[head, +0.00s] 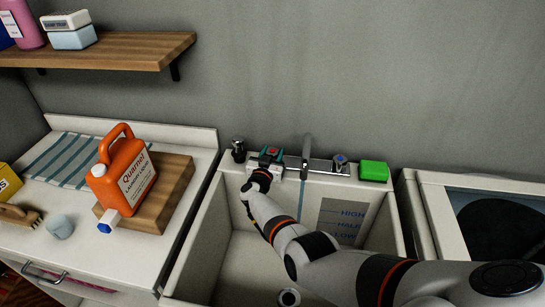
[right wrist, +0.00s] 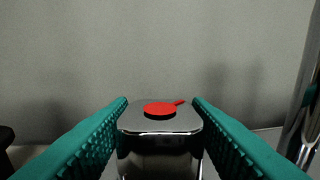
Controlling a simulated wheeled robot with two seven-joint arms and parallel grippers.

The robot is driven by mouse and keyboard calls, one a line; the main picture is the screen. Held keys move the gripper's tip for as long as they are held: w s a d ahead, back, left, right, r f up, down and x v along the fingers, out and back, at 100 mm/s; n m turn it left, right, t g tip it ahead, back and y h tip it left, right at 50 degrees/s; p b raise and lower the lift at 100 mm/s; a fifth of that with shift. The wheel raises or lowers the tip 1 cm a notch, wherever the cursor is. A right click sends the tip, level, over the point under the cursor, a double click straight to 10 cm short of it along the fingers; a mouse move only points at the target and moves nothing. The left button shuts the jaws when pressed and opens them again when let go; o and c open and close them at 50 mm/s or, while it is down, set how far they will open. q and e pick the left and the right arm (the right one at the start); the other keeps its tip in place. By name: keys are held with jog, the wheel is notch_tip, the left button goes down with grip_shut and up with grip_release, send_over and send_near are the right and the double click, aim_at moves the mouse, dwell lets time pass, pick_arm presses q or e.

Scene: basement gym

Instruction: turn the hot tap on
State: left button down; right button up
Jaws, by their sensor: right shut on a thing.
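The hot tap (right wrist: 160,124) is a chrome, square-topped knob with a red mark whose thin tail points right and slightly up in the right wrist view. My right gripper (head: 268,158) is at this tap, to the left of the spout (head: 306,150). Its teal fingers are shut on the knob from both sides, as the right wrist view (right wrist: 160,140) shows. A thin blue vertical line (head: 301,200) shows below the spout; I cannot tell for sure whether it is water. My left gripper is not in view.
The blue-marked cold tap (head: 340,160) is right of the spout, beside a green block (head: 373,171). A dark bottle-like object (head: 238,150) stands left of the hot tap. The sink (head: 228,265) lies below. An orange detergent jug (head: 125,172) stands on the left counter.

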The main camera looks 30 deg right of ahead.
jog(key=shift+m+g+h+b, duration=0.6)
jog(key=shift+g, duration=0.1)
jog(key=shift+r, duration=0.1)
jog(key=o, duration=1)
